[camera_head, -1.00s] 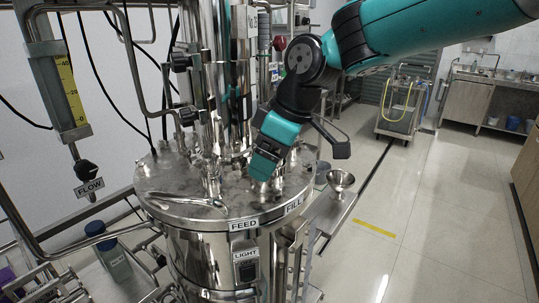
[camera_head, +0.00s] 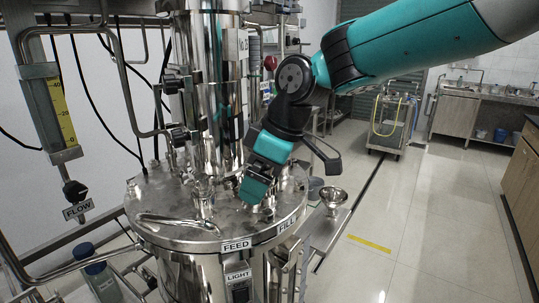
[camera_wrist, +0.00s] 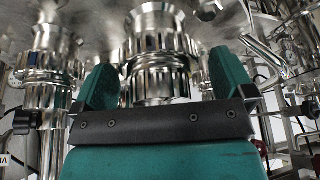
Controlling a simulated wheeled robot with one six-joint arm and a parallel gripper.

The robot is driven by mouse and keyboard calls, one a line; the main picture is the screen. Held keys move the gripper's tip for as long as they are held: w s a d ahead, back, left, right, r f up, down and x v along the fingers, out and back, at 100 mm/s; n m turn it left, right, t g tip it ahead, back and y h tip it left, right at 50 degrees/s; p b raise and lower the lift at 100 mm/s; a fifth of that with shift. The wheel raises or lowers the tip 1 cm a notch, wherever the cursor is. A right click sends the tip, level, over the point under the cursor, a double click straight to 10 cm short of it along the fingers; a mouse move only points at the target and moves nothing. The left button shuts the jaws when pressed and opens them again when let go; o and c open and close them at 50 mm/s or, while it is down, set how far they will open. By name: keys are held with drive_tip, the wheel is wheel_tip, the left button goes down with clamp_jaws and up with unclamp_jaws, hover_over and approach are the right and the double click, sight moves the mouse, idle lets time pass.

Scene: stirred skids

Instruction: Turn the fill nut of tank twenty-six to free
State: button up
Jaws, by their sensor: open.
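The steel tank has a round lid (camera_head: 160,205) with "FEED" (camera_head: 236,245) and "FILL" (camera_head: 287,222) labels on its front rim. Its number plate (camera_head: 244,44) shows only in part. My gripper (camera_head: 250,194) points down over the lid, behind the FILL label, and covers the fitting there. In the wrist view my gripper (camera_wrist: 163,82) has its two teal fingers apart. A ribbed metal nut (camera_wrist: 157,77) stands between and beyond them, with a gap visible at the sides. I cannot tell whether the fingers touch it.
A spanner-like tool (camera_head: 178,222) lies on the lid's front left. Upright pipes and a column (camera_head: 205,90) rise close behind my gripper. A funnel-shaped cup (camera_head: 332,197) sits on a side shelf to the right. The floor (camera_head: 430,220) at right is clear.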

drive_tip(key=p+v, duration=0.1)
drive_tip(key=v, duration=1.6)
drive_tip(key=shift+d, duration=0.15)
